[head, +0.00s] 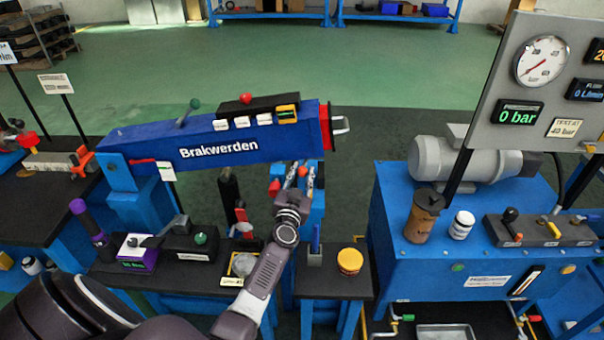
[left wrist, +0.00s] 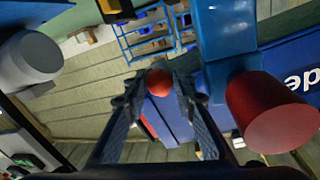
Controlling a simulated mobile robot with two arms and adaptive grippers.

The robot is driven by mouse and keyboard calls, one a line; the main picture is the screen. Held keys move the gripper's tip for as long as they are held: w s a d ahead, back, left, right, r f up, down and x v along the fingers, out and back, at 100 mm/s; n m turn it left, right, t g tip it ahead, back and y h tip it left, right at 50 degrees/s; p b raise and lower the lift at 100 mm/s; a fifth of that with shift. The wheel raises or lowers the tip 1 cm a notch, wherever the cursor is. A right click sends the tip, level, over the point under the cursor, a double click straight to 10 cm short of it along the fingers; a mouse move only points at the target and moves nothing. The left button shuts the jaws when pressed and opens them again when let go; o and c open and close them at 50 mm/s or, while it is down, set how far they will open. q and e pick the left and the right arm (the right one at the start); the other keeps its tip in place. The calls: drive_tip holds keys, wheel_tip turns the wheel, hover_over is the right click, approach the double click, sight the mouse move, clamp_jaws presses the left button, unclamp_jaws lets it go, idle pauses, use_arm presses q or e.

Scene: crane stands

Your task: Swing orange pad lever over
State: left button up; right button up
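My left gripper (head: 296,172) is below the red-capped end of the blue boom marked "Brakwerden" (head: 225,147). In the left wrist view its two fingers (left wrist: 159,78) are apart. An orange-red ball (left wrist: 159,83) shows between the fingertips; I cannot tell whether they touch it. The boom's red end cap (left wrist: 275,112) is to their right. I cannot tell for sure which part is the orange pad lever. An orange-red handle (head: 82,159) is on the far-left stand, and a small yellow lever (head: 554,211) is on the right valve block. My right gripper is not in view.
A blue pump bench (head: 400,270) with a grey motor (head: 470,160) and gauge panel (head: 500,85) stands right. A yellow-orange knob (head: 350,262) is on the dark front table (head: 335,285). A purple-topped bottle (head: 88,228) stands left. Open green floor lies behind.

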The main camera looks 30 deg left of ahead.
use_arm(q)
clamp_jaws()
drive_tip(key=d+y+p, duration=0.1)
drive_tip(key=n+g+y+p, duration=0.1)
drive_tip(key=shift+w+d+r+n+p, duration=0.15)
drive_tip(key=shift+w+d+n+p, duration=0.15)
drive_tip(key=shift+w+d, duration=0.1)
